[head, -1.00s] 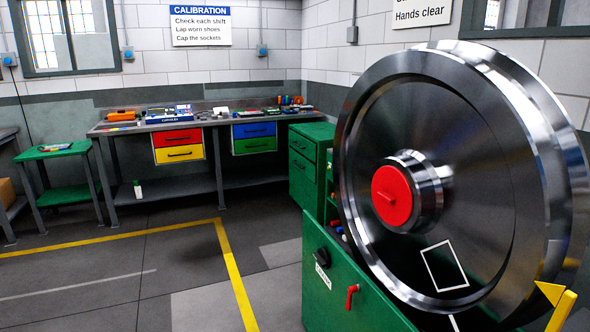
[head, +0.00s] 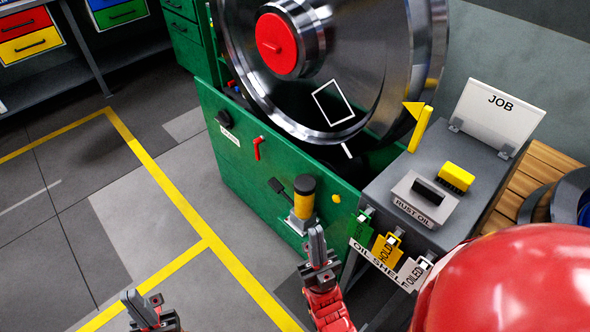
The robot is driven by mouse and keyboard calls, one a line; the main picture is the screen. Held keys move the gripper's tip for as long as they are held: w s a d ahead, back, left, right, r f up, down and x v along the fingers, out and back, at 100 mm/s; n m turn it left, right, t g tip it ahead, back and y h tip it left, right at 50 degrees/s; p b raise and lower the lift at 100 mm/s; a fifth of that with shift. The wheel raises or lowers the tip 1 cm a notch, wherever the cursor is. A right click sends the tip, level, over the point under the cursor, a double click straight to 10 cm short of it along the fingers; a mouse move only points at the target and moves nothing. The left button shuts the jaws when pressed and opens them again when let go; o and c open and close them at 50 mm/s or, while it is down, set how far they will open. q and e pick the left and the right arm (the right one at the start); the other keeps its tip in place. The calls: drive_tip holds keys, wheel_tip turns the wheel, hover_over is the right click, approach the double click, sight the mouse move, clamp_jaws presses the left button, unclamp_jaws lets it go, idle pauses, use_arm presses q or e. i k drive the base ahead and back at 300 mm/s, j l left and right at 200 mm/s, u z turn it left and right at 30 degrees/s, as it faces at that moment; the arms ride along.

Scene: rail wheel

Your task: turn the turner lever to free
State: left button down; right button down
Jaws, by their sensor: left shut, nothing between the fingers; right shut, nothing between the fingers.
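A red lever (head: 257,147) hangs from the front of the green turner cabinet (head: 232,168), pointing down. To its left are a black knob (head: 223,119) and a small white label (head: 230,136) too blurred to read for sure. I cannot tell which of the two the turner lever is. The large steel wheel (head: 378,78) with a red hub cap (head: 277,45) stands above the cabinet. My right gripper (head: 317,240) is shut and empty, below and right of the red lever. My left gripper (head: 144,301) is shut and empty at the bottom left, apart from everything.
A yellow-and-black cylinder (head: 304,197) sticks out from the cabinet front near my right gripper. A grey oil shelf (head: 382,186) holds a rust-oil pad tray (head: 418,205), yellow block (head: 456,177) and hanging tags. A JOB board (head: 498,112) stands behind. Floor at left is clear.

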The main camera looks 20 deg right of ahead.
sight(256, 141)
drive_tip(key=i, duration=0.45)
drive_tip(key=i+l, duration=0.15)
drive_tip(key=i, duration=0.3)
drive_tip(key=j+u, duration=0.05)
